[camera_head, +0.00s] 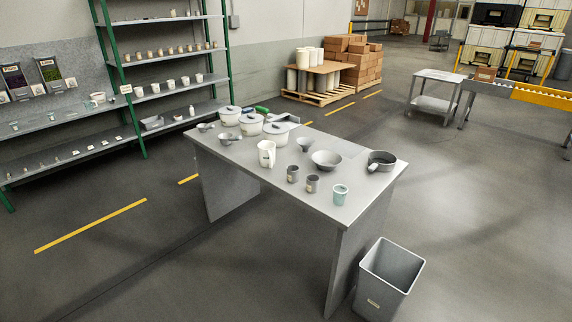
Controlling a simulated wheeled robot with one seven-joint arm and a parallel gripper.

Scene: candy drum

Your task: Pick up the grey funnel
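A small grey cone-shaped piece that looks like the funnel (305,144) stands on the grey table (228,160), near the middle of its top. It sits behind and a little left of a wide grey bowl (326,160), and right of a white pitcher (266,154). It is too small to make out its spout clearly. My gripper is not in view, and nothing is seen touching the funnel.
Two grey cups (293,174) and a pale green cup (340,194) stand toward the table's front. A dark grey pan (381,161) is at the right corner. Lidded white pots (276,134) crowd the left end. A grey bin (389,278) stands on the floor at right.

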